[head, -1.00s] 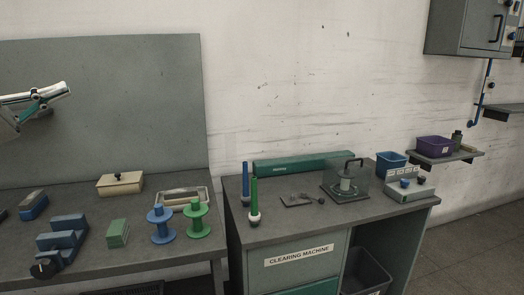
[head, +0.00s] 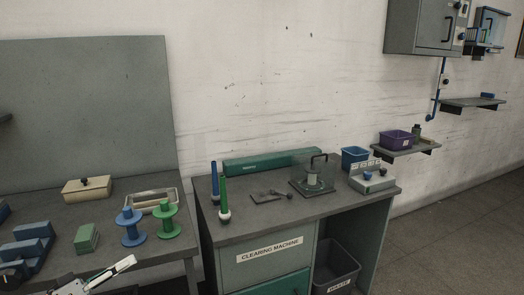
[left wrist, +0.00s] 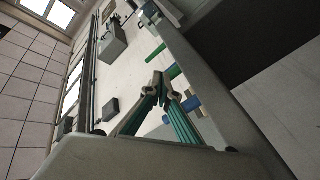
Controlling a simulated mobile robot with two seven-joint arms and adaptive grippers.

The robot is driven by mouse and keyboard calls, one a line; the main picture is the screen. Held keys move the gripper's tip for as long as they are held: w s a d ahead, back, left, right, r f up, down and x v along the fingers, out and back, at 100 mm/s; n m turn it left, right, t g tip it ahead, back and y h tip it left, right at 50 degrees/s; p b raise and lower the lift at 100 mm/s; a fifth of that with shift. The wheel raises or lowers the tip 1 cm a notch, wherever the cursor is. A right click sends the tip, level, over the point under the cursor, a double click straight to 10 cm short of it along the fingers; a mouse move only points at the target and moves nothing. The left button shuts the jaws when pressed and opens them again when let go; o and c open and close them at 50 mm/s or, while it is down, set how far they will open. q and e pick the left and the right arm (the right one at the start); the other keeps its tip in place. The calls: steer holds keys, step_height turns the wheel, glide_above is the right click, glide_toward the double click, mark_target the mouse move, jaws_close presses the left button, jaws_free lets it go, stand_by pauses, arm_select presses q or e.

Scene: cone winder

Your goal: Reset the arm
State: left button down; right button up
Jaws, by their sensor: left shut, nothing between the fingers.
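My left gripper (head: 128,263) shows at the lower left of the head view, in front of the left bench's front edge. It is empty. In the left wrist view, the two green-sided fingers of my left gripper (left wrist: 157,86) meet at their tips, so it is shut. That view is turned on its side. My right gripper is in neither view.
A blue spool (head: 132,228) and a green spool (head: 166,219) stand on the left bench, near a green block (head: 87,239) and a cream box (head: 88,190). The clearing machine bench (head: 215,236) stands to the right, with a dark bin (head: 335,268) below. Open floor lies at right.

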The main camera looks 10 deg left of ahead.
arm_select(q)
steer(key=s+d+f+m+g+y, duration=0.1)
steer(key=s+d+f+y, duration=0.1)
steer(key=s+d+f, duration=0.5)
steer(key=s+d+f+m+y, duration=0.1)
steer(key=s+d+f, duration=0.1)
steer(key=d+f, duration=0.6)
steer(key=s+d+f+m+g+y, duration=0.1)
steer(key=s+d+f+y, duration=0.1)
steer(key=s+f, duration=0.4)
steer(key=s+d+f+m+g+y, duration=0.2)
steer(key=s+d+f, duration=0.3)
steer(key=s, duration=0.3)
steer(key=shift+s+d+f+g+p, duration=0.25)
steer(key=shift+f+g+p, duration=0.05)
steer(key=shift+f+p, duration=0.15)
